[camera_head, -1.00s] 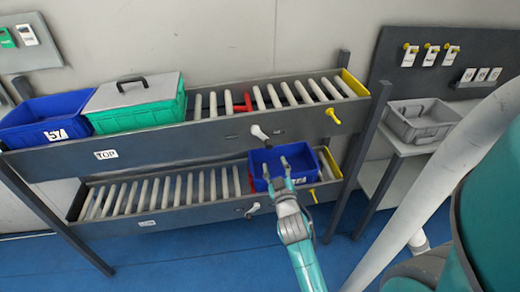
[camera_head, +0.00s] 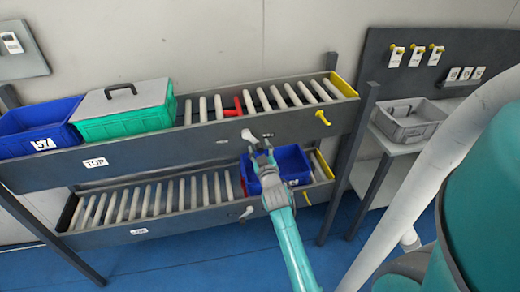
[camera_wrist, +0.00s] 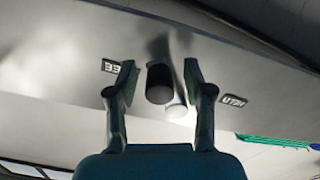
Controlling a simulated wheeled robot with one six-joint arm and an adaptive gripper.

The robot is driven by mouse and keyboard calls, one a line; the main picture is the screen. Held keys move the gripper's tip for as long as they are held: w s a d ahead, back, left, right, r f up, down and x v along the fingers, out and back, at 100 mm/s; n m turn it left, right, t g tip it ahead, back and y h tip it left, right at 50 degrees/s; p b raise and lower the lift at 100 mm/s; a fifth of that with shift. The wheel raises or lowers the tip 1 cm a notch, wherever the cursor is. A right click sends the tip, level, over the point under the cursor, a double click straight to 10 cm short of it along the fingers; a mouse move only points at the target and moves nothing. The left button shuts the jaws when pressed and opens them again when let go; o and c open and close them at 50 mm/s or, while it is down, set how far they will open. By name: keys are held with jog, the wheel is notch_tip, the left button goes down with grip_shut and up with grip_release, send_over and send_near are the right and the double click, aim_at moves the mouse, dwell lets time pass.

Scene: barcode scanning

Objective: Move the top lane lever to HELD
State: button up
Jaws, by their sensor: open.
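The top lane lever (camera_head: 250,136) is a pale handle on the front face of the top lane, right of the TOP label (camera_head: 96,162). My gripper (camera_head: 262,150) is open and empty just below and right of it. In the wrist view, a dark round knob (camera_wrist: 160,84) and a pale rounded end (camera_wrist: 177,109) show between the spread fingers of my gripper (camera_wrist: 160,76). Contact cannot be told. Small dark labels sit left (camera_wrist: 111,66) and right (camera_wrist: 233,100) of the fingers; their words are hard to read.
The top lane holds a blue tote (camera_head: 40,128) and a green lidded crate (camera_head: 125,125), with a red stop (camera_head: 238,104) among its rollers. A blue bin (camera_head: 290,160) sits in the lower lane behind my gripper. A grey tray (camera_head: 410,120) stands on the right table.

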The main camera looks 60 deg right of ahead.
grip_shut()
